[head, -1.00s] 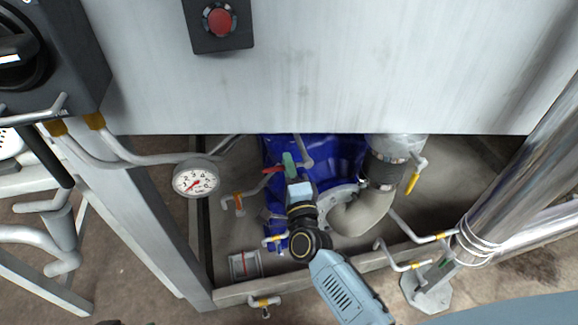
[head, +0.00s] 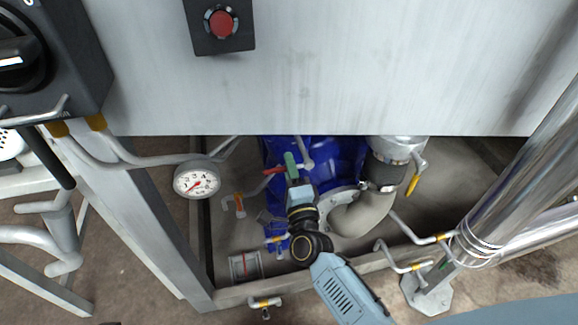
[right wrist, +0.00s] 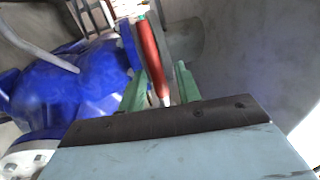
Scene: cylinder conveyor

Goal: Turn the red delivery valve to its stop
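The red valve lever (head: 274,171) sits low under the grey panel, beside a blue pump body (head: 340,155). My right gripper (head: 290,163) reaches in from below, and its green fingers are at the lever. In the right wrist view the red lever (right wrist: 150,60) runs between the two green fingers of my right gripper (right wrist: 163,80). A gap shows between the lever and the right-hand finger, so the gripper looks open around it. The left-hand finger is close to the lever; I cannot tell whether it touches. The lever's pivot is hidden. My left gripper is not in view.
A pressure gauge (head: 197,181) on a pipe is left of the lever. A yellow-handled valve (head: 413,184) and a beige elbow pipe (head: 362,214) are at the right. The grey panel (head: 330,80) overhangs from above. A steel column (head: 505,200) stands far right.

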